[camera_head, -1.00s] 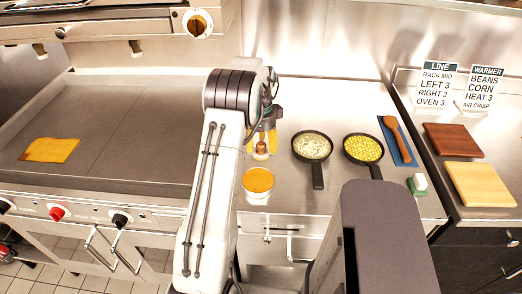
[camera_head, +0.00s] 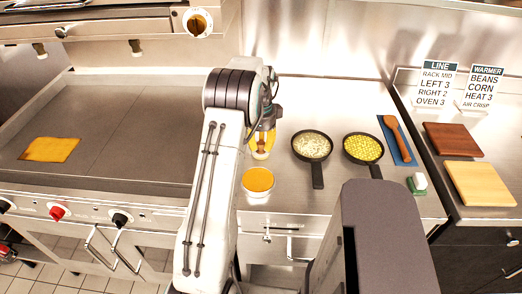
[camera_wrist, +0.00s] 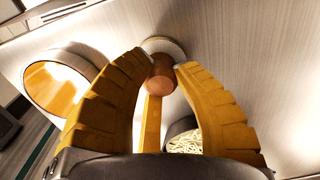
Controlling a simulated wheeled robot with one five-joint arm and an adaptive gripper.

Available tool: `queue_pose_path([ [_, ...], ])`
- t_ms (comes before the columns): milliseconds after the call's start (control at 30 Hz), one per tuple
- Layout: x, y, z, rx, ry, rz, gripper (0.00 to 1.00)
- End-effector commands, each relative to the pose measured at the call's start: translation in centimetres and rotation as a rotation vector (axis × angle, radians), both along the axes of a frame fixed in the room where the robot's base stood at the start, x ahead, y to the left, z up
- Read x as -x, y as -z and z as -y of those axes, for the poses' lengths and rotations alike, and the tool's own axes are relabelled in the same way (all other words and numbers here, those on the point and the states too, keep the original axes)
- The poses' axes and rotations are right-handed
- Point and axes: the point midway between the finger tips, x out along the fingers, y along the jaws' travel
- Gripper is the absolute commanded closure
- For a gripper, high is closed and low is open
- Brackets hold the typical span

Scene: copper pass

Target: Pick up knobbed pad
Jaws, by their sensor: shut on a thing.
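The knobbed pad (camera_wrist: 164,45) has a pale round base and a brown wooden knob. In the wrist view it sits between the tips of my gripper (camera_wrist: 164,64), whose yellow fingers are shut on it at the knob. In the head view the pad's pale base (camera_head: 260,156) shows low under my gripper (camera_head: 262,142), at the steel counter. The fingers hide most of the knob there. I cannot tell whether the base still touches the counter.
A round tub of orange contents (camera_head: 258,181) stands close in front of the pad. Two dark pans, one with pale food (camera_head: 312,146) and one with corn (camera_head: 363,149), stand to the right. A griddle (camera_head: 125,120) with a yellow-orange sheet (camera_head: 50,149) is at left.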

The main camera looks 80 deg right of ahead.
Motion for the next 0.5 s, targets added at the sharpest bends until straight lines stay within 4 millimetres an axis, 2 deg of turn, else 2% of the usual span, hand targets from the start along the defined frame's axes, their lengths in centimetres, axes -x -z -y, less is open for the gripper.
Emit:
queue_pose_path([
  [267, 0.0, 0.0, 0.0, -0.001, 0.0, 0.0, 1.0],
  [500, 0.0, -1.2, 0.0, 0.0, 0.0, 0.0, 1.0],
])
